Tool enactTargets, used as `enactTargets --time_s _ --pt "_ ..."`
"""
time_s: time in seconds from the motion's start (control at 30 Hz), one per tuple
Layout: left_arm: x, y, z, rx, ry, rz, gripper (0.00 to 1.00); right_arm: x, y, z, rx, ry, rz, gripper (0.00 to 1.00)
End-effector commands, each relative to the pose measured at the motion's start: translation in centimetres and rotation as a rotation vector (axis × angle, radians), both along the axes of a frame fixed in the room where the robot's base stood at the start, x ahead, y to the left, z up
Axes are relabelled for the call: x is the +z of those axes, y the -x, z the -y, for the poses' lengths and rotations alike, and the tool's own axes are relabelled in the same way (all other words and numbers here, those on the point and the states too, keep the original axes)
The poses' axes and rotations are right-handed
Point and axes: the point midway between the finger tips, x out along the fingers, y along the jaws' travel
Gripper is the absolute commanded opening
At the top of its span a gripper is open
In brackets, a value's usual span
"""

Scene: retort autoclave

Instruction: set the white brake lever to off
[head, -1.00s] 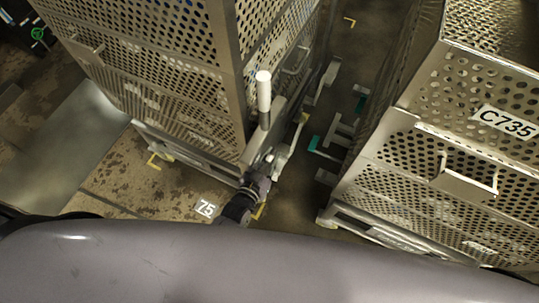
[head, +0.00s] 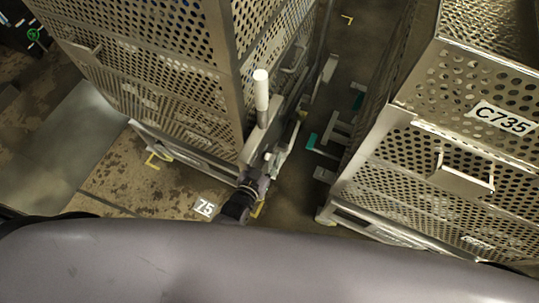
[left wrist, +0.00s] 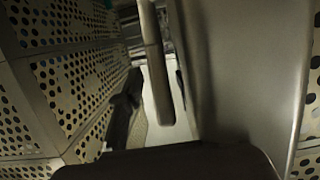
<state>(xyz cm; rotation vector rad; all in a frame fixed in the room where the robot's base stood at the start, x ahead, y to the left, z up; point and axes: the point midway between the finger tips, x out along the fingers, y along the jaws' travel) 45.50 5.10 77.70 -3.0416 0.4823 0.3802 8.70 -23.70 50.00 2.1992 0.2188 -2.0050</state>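The white brake lever (head: 262,92) stands roughly upright at the near corner of the left perforated cart, with a grey metal lower part. My left gripper (head: 272,160) is low beside that corner, just below and right of the lever's foot; its fingers are small and hard to make out there. My right gripper is not in view.
The left perforated cart (head: 150,75) stands close beside my gripper. A second perforated cart (head: 440,140) with a C735 label (head: 502,118) stands at right. A narrow floor gap (head: 345,60) runs between them. A floor mark reading 75 (head: 204,207) lies at front.

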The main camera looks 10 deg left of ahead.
Motion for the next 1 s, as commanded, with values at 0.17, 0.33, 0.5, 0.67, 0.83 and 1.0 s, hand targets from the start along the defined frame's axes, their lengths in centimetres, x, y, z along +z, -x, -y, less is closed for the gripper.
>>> enactTargets --time_s 0.17,0.33,0.5,0.67,0.83,1.0 --pt "0.2 1.0 -0.4 0.001 -0.001 -0.001 0.33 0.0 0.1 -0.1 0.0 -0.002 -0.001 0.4" --pt "0.8 3.4 -1.1 0.0 -0.001 -0.002 0.33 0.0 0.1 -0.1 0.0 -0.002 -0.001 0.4" --pt "1.4 5.7 -1.9 0.0 -0.001 -0.002 0.33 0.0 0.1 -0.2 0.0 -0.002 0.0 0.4" --pt "1.8 7.0 -2.2 0.0 0.0 -0.001 0.33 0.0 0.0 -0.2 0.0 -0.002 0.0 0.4" --pt "2.0 7.4 -2.4 0.0 0.0 0.0 0.33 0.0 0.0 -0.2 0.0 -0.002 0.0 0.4" --pt "2.0 7.4 -2.4 0.0 0.0 0.0 0.33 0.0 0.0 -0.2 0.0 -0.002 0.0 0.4"
